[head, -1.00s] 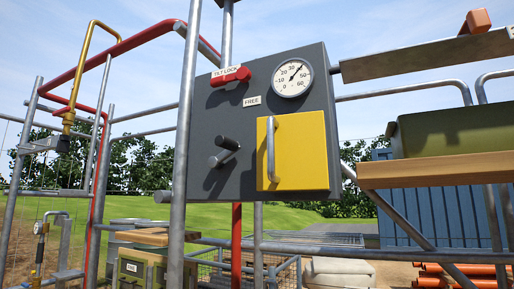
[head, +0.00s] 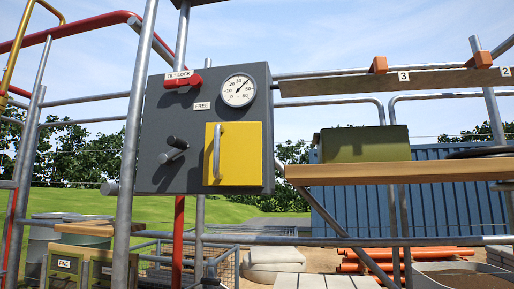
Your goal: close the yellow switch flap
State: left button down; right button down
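The yellow switch flap (head: 240,155) sits on the lower right of a dark grey control panel (head: 160,125) in the head view. It has a grey vertical bar handle (head: 216,150) near its left edge. The flap looks flat against the panel face, but from this angle I cannot tell whether it is fully shut. Neither of my grippers shows in the head view.
The panel carries a red tilt lock lever (head: 183,80), a round gauge (head: 238,90) and a dark peg (head: 174,150). A steel post (head: 132,130) stands at its left. A wooden shelf (head: 400,172) with a green box (head: 364,144) lies to the right.

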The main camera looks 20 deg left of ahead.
aim_at(233, 150)
jog(key=z, duration=1.1)
jog(key=i, duration=1)
jog(key=u, duration=2.15)
